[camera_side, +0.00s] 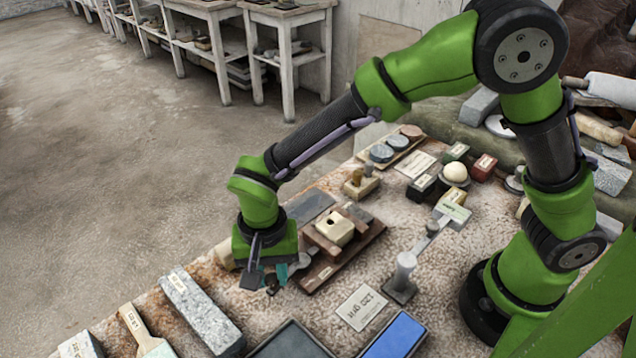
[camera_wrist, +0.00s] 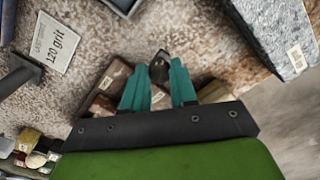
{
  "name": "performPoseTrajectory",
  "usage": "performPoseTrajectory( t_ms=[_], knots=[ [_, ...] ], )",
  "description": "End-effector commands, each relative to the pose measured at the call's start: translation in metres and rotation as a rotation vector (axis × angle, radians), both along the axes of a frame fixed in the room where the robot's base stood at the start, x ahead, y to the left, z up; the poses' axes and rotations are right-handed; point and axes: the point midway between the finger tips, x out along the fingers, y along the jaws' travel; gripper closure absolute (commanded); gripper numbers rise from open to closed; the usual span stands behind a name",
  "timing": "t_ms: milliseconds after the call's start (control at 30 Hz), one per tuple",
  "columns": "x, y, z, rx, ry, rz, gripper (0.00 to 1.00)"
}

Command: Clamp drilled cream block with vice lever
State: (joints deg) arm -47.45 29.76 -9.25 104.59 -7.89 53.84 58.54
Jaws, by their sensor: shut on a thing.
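The cream block (camera_side: 335,228), with a dark hole in its top, sits between the brown wooden jaws of the vice (camera_side: 341,262) in the side view. I cannot tell whether both jaws touch it. My gripper (camera_side: 277,277) is low beside the vice's near left end, its teal fingers pointing down. In the wrist view my gripper (camera_wrist: 159,82) is shut on the dark vice lever (camera_wrist: 159,65), whose end shows between the fingertips. A rounded grey part (camera_side: 302,263) lies between my fingers and the vice. Part of the brown vice (camera_wrist: 113,82) shows behind the fingers; the block is hidden there.
A grey stone bar (camera_side: 200,308) lies left of my gripper. Small labelled blocks (camera_side: 420,187) and a pale ball (camera_side: 454,173) stand behind. A blue slab (camera_side: 395,336) lies in front.

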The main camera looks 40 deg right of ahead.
Motion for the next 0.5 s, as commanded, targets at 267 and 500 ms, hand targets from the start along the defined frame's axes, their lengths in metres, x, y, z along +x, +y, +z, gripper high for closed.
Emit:
performPoseTrajectory(
  t_ms=[267,500],
  knots=[
    [0.0,0.0,0.0,0.001,-0.001,-0.003,1.0],
    [0.011,0.0,0.0,-0.001,-0.001,-0.141,1.0]
  ],
)
